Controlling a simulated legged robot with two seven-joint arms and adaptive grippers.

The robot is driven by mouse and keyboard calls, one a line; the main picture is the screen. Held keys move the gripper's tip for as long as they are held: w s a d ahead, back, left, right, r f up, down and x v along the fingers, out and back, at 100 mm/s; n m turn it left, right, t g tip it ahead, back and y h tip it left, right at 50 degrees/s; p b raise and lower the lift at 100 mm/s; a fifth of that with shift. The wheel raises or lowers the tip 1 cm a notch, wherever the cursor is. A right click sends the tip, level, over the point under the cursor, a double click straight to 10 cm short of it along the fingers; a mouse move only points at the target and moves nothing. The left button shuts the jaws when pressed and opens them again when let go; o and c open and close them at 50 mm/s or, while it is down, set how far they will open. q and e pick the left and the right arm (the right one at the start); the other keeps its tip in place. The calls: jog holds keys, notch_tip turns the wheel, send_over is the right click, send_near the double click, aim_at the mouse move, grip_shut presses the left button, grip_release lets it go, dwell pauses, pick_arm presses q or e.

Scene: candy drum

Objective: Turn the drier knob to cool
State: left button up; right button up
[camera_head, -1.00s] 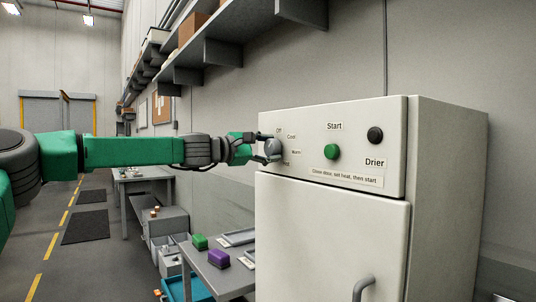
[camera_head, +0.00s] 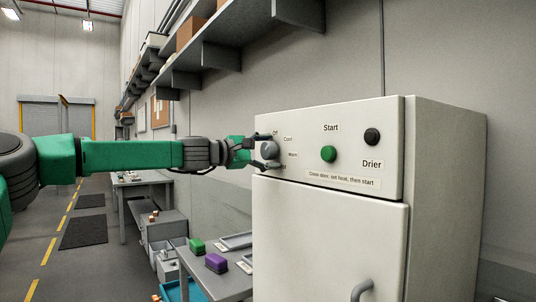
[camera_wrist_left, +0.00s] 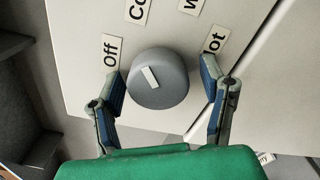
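The white drier (camera_head: 330,240) stands at the right of the head view with its door shut. Its grey heat knob (camera_head: 269,150) is at the panel's left end, by the labels Off, Cool, Warm and one partly hidden. My left gripper (camera_head: 263,151) is open around the knob, one finger above and one below. In the left wrist view the knob (camera_wrist_left: 172,88) sits between the fingers of the left gripper (camera_wrist_left: 162,88), with a gap at each side. Its white mark (camera_wrist_left: 150,77) slants toward the Off and Cool side; the exact setting is unclear. My right gripper is out of view.
The panel also has a green Start button (camera_head: 328,154) and a black knob (camera_head: 372,137). A grey table (camera_head: 225,282) with a green block (camera_head: 197,245) and a purple block (camera_head: 216,263) stands left of the drier. Shelves (camera_head: 215,55) hang above.

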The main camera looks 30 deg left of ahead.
aim_at(264, 151)
pick_arm(q)
jog(key=shift+s+a+r, duration=0.1)
jog(key=shift+s, duration=0.3)
jog(key=v, duration=0.5)
jog(key=shift+s+a, duration=0.2)
jog(key=shift+a, duration=0.1)
jog(key=shift+s+a+f, duration=0.15)
jog(key=shift+s+f, duration=0.05)
jog(key=shift+s, duration=0.3)
